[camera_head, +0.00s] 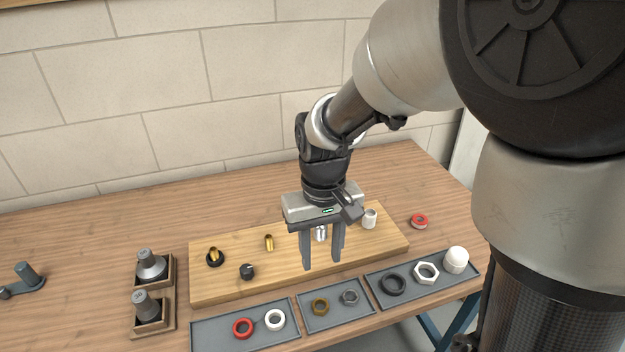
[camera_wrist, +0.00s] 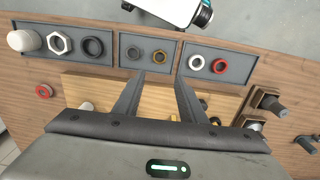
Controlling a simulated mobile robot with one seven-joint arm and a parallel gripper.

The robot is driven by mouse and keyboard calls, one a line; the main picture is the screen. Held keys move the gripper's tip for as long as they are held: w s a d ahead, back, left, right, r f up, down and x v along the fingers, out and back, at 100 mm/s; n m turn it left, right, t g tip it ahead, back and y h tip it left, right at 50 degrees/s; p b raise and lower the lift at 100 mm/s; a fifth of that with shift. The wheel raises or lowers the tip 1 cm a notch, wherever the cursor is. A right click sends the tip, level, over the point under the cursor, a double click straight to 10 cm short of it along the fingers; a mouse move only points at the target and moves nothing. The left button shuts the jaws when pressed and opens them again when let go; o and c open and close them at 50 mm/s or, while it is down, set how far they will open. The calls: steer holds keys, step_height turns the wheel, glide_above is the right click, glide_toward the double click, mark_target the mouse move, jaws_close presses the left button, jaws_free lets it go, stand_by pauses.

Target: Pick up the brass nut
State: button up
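My gripper (camera_head: 322,264) is open and empty, pointing down above the front part of the wooden board. In the wrist view the fingers of my gripper (camera_wrist: 161,76) are apart with nothing between the tips.
The wooden board (camera_head: 205,290) carries several fittings, including a brass piece (camera_head: 269,242) and a white piece (camera_head: 370,218). The left tray (camera_head: 212,331) holds red and white rings. The right tray (camera_head: 408,287) holds a black ring, white nut and white cap. Two boxed fittings (camera_head: 147,308) stand left.

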mark_target(320, 308)
step_height(320, 308, down, 16)
steer(key=shift+f+b, duration=0.25)
steer(key=shift+b, duration=0.6)
